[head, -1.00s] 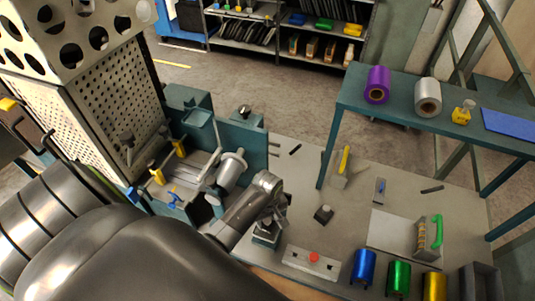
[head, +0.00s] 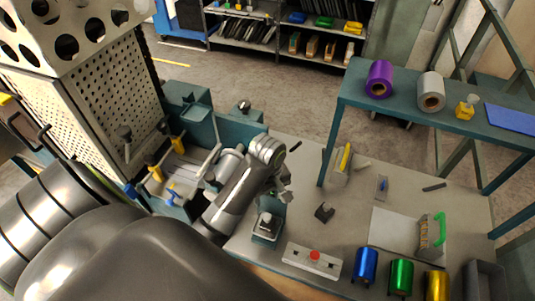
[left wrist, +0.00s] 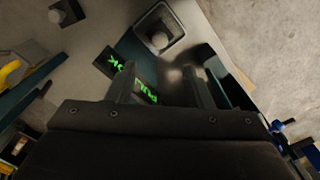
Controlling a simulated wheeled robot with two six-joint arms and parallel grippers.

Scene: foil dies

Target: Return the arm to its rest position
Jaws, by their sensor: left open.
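My left arm reaches in from the lower left in the head view, and my left gripper (head: 284,192) hangs in the air over the near end of the press bench. It also shows in the left wrist view (left wrist: 166,88), with its two fingers apart and nothing seen between them. Below it stands a small block with a round knob (head: 268,224), apart from the fingers. That block with its pale knob also shows beyond the fingers in the left wrist view (left wrist: 158,30). My right gripper is in neither view.
A teal press fixture (head: 235,130) and a perforated guard (head: 110,100) stand close beside the arm. A bar with a red button (head: 314,255), a dark notched block (head: 324,212) and blue (head: 365,265) and green (head: 400,278) rolls are on the grey bench. Purple (head: 378,80) and silver (head: 430,92) rolls stand farther back.

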